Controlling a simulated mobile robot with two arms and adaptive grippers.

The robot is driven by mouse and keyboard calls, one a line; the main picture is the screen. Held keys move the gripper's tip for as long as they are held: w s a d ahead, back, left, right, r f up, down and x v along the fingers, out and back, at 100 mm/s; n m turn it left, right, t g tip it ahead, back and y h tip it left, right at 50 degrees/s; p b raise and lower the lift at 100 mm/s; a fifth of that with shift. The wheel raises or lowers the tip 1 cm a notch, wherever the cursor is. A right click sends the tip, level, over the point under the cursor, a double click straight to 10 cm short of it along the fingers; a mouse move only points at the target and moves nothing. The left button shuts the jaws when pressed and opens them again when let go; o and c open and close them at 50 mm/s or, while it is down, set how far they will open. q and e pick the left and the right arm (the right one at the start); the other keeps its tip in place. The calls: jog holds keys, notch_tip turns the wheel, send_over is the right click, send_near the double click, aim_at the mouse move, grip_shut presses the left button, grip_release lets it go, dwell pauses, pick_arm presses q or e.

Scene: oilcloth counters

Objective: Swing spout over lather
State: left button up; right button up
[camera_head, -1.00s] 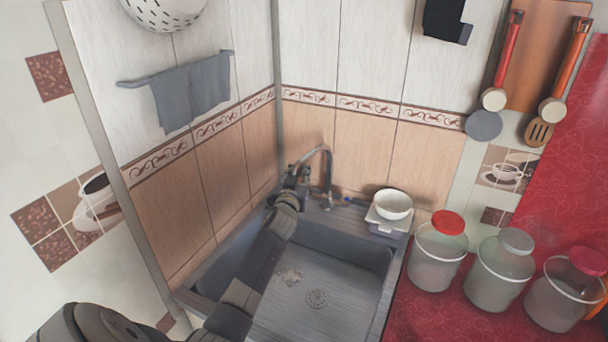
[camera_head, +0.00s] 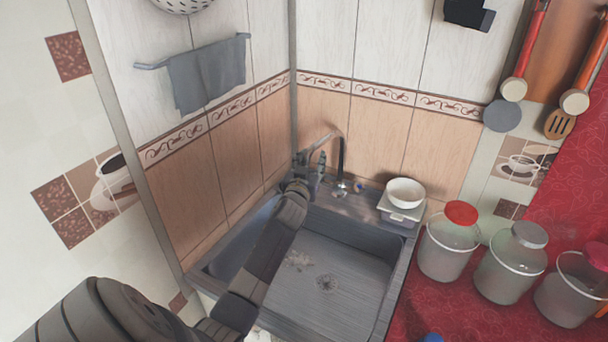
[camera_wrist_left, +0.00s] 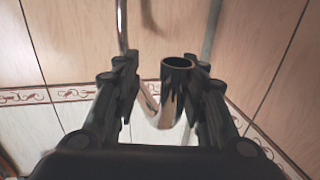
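The curved metal spout (camera_head: 341,155) rises at the back of the sink and arcs left. Its free end is at my left gripper (camera_head: 308,165). In the left wrist view, which is upside down, the spout's round open end (camera_wrist_left: 178,64) sits between the two fingers of my left gripper (camera_wrist_left: 167,75). The fingers stand apart on either side of it; whether one touches it I cannot tell. My right gripper is out of view.
A white bowl (camera_head: 405,191) sits on a box at the sink's back right corner. Lidded jars (camera_head: 450,245) stand on the red counter (camera_head: 460,318). Tiled walls close in behind and left.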

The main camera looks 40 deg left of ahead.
pick_arm(q)
jog(key=v, duration=1)
jog(key=shift+s, duration=0.3)
jog(key=shift+a, duration=0.1)
